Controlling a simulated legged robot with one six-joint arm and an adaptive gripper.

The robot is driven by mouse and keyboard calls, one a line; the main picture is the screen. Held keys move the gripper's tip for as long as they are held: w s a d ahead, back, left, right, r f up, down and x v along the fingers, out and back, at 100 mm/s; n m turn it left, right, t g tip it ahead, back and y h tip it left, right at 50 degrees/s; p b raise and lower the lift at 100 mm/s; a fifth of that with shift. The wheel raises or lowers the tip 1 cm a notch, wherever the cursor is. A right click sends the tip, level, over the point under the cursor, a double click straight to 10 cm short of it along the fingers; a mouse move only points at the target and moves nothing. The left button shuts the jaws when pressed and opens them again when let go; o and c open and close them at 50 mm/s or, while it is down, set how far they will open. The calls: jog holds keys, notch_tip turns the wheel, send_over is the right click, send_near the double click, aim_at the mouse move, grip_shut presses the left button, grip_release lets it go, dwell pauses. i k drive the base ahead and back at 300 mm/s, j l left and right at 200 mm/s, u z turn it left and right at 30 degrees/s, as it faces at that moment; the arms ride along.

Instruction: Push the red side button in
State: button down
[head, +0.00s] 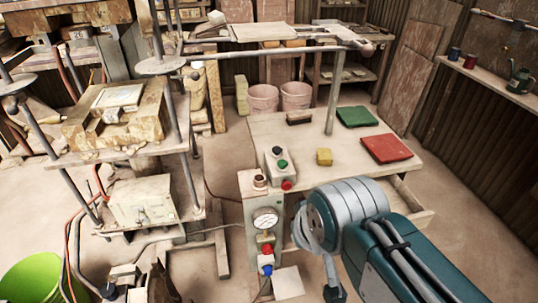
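A small grey control box (277,167) sits at the front left of the pale table. A red button (287,185) sticks out of its near side. A green button (282,163) and a dark button with a pale base are on its top. Another red knob (266,249) is on the front of the grey-green gauge post, above a blue knob (266,265). My gripper (332,280) is at the bottom centre, right of the post and nearer than the box, apart from the red button in the picture. My wrist hides much of it, and its opening is unclear.
The pale table (350,135) holds a yellow block (324,157), a green cloth-like item (357,117), a red one (387,148) and a dark-topped brush-like block (299,118). The gauge post (252,205) stands before the table. Press rods and shelves crowd the left.

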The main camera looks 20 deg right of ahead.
aim_at(287, 185)
jog(key=j+z, duration=0.4)
jog(key=i+j+z, duration=0.1)
jog(key=z, duration=0.25)
jog(key=j, duration=0.1)
